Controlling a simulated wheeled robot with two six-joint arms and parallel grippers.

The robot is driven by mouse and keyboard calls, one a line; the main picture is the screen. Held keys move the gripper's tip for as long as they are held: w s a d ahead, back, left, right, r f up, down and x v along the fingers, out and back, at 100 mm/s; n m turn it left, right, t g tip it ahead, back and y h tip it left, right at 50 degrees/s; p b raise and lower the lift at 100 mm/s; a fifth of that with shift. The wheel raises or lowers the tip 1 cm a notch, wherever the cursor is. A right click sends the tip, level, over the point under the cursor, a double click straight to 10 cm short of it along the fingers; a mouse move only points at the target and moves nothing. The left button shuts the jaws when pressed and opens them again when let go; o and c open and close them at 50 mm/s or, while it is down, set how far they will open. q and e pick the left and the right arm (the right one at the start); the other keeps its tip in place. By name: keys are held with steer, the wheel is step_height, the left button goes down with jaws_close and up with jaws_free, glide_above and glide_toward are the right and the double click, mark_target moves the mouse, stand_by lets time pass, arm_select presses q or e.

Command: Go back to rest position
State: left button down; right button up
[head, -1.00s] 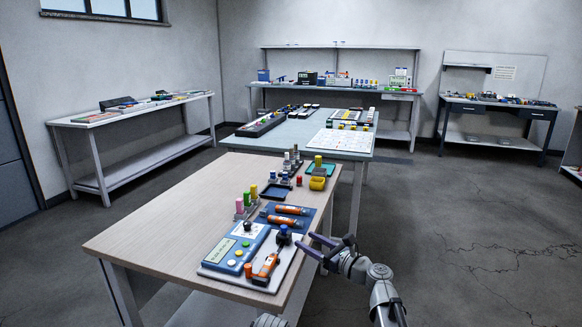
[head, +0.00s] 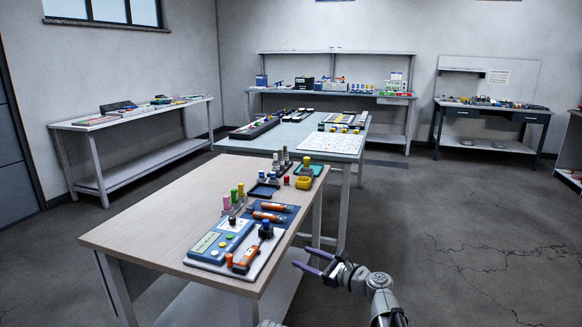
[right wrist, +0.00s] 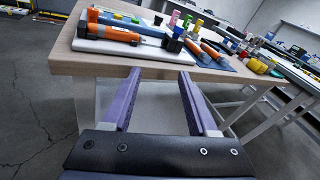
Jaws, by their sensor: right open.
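My right gripper (head: 306,265) is open and empty, out over the floor just off the right side of the near wooden table (head: 150,230). In the right wrist view its two purple fingers (right wrist: 158,85) are spread apart, pointing at the table's edge with nothing between them. My left gripper does not show in either view.
On the near table are a blue device (head: 222,240) on a white board, orange tools (head: 268,206) on a blue mat and several coloured bottles. A second table (head: 340,147) stands behind. Benches line the walls. The floor at right (head: 460,250) is clear.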

steer(key=s+d+f+n+g+h, duration=0.1)
steer(key=s+f+n+g+h, duration=0.5)
steer(key=s+f+n, duration=0.7)
steer(key=s+d+f+n+g+h, duration=0.4)
steer(key=s+d+f+n+h, duration=0.25)
steer(key=s+d+n, duration=0.35)
steer(key=s+a+n+g+h, duration=0.1)
steer(key=s+a+n, duration=0.45)
steer(key=a, duration=0.45)
step_height(320, 180, up, 30)
steer(key=m+p, duration=0.1)
steer(key=p, duration=2.9)
steer(key=shift+w+d, duration=0.15)
steer(key=shift+d, duration=0.05)
steer(key=shift+w, duration=0.1)
